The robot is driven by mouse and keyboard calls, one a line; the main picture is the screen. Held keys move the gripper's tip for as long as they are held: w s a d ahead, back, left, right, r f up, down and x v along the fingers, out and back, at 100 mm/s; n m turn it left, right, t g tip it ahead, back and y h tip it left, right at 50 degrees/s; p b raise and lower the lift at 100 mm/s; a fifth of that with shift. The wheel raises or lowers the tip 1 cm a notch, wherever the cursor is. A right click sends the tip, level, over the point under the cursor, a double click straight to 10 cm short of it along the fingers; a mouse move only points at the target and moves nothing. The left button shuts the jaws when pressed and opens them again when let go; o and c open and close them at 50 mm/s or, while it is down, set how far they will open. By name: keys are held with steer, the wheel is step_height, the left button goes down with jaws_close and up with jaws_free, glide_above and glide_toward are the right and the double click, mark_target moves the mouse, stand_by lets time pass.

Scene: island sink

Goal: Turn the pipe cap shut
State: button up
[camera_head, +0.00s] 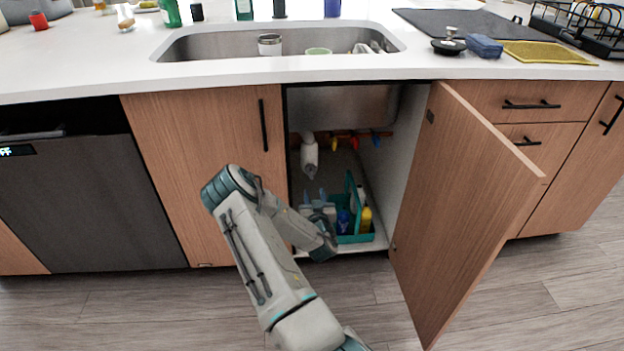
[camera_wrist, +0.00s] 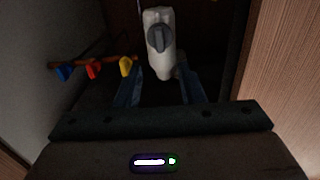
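A white pipe (camera_head: 309,152) hangs under the sink inside the open cabinet. It also shows in the wrist view (camera_wrist: 158,66), straight ahead between my fingers. A grey pipe cap (camera_wrist: 160,38) with a raised grip sits on the pipe; in the head view the cap (camera_head: 309,172) is small at the pipe's lower end. I cannot tell how far it is turned. My gripper (camera_head: 315,192) is at the cabinet opening, below the pipe. In the wrist view its two blue fingers (camera_wrist: 160,85) are apart with nothing held between them.
Yellow (camera_head: 334,144), red (camera_head: 355,143) and blue (camera_head: 376,141) valve handles lie right of the pipe in the head view. A teal caddy (camera_head: 350,238) with bottles stands on the cabinet floor. The open door (camera_head: 465,205) bounds the right side; the closed door (camera_head: 200,170) bounds the left.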

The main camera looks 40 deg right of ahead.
mark_target(312, 175)
steer(key=b+x, duration=0.2)
steer(key=x, duration=0.7)
steer(key=shift+w+d, duration=0.25)
jaws_close()
